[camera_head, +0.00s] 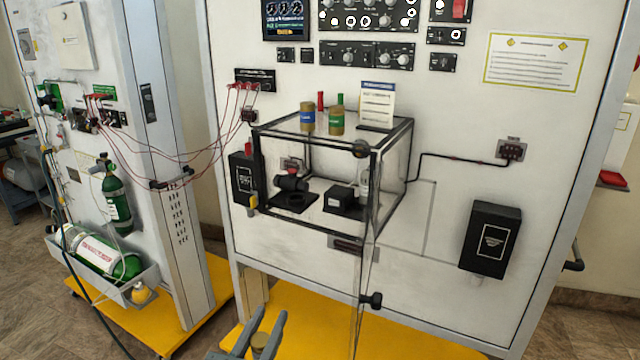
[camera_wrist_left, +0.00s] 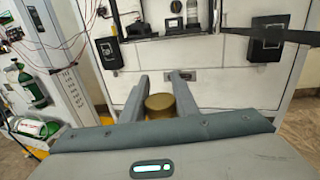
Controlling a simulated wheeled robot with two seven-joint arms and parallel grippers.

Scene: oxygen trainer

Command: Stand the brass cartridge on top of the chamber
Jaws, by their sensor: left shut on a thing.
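The brass cartridge (camera_head: 260,342) shows at the bottom of the head view between the fingers of my left gripper (camera_head: 265,322). In the left wrist view, the gripper (camera_wrist_left: 160,90) is shut on the cartridge (camera_wrist_left: 160,104), whose round top faces the camera. The chamber (camera_head: 262,128) is a clear box with a dark frame on the white panel, above and beyond the gripper. The gripper is well apart from it. My right gripper is out of view.
On the chamber top stand a blue-banded cylinder (camera_head: 307,119), a green-banded cylinder (camera_head: 337,121) and a white card (camera_head: 376,104). Bare top shows at front and left. A clear panel (camera_head: 362,280) with a dark knob (camera_head: 371,300) hangs at the front right. Red leads (camera_head: 205,150) run left.

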